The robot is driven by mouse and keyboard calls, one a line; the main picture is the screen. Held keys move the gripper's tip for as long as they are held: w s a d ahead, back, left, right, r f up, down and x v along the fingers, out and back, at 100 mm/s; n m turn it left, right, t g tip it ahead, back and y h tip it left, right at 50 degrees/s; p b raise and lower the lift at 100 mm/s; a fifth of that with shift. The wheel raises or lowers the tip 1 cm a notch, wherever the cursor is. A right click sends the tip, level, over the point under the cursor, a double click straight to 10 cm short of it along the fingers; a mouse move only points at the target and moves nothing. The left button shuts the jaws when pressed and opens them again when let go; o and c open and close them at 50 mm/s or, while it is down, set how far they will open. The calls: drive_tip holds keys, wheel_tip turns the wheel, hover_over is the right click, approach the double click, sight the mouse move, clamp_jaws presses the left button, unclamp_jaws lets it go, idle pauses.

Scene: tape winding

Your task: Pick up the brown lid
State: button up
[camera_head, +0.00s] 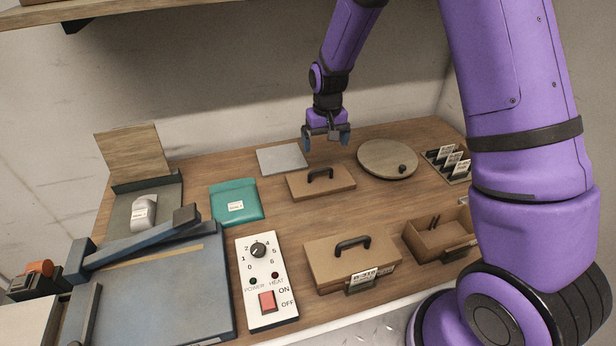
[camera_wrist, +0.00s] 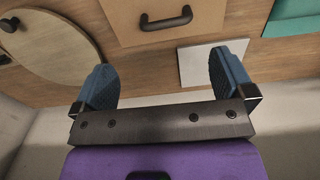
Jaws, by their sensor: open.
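The brown lid (camera_head: 318,189) lies flat on the wooden table near its middle, a thin rectangular panel with a dark arched handle on top. It also shows at the top of the wrist view (camera_wrist: 140,30), handle included, partly cut off by the frame edge. My gripper (camera_head: 326,141) is open and empty, its blue fingers apart. It hangs above the back of the table, behind and above the lid, not touching it. In the wrist view my gripper (camera_wrist: 160,68) has nothing between its fingers.
A grey plate (camera_head: 282,159) and a round board with a knob (camera_head: 385,162) lie near the lid. In front stand a lidded brown box (camera_head: 325,268) and an open brown box (camera_head: 428,248). A teal pouch (camera_head: 237,204) and a switch panel (camera_head: 260,312) lie left.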

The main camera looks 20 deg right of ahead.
sight(321, 171)
drive_tip(key=shift+w+a+f, duration=0.15)
drive_tip(key=shift+f, duration=0.25)
drive_tip(key=shift+w+a+f, duration=0.1)
drive_tip(key=shift+a+f, duration=0.05)
drive_tip(key=shift+f, duration=0.25)
wheel_tip(321, 171, down, 10)
drive_tip(key=shift+a+f, duration=0.1)
drive_tip(key=c, duration=0.7)
drive_tip(key=shift+c, duration=0.2)
drive_tip(key=shift+r, duration=0.5)
drive_tip(key=r, duration=0.1)
drive_tip(key=s+r, duration=0.1)
drive_tip(key=shift+s+a+r, duration=0.1)
drive_tip(key=shift+a+r, duration=0.05)
drive_tip(key=shift+r, duration=0.2)
drive_tip(key=s+a, duration=0.1)
drive_tip(key=s, duration=0.4)
drive_tip(key=s+a+r, duration=0.1)
drive_tip(key=s, duration=0.3)
drive_tip(key=s+a, duration=0.1)
drive_tip(key=s, duration=0.4)
drive_tip(key=shift+s+a+r, duration=0.1)
drive_tip(key=shift+s+r, duration=0.1)
drive_tip(key=shift+s, duration=0.1)
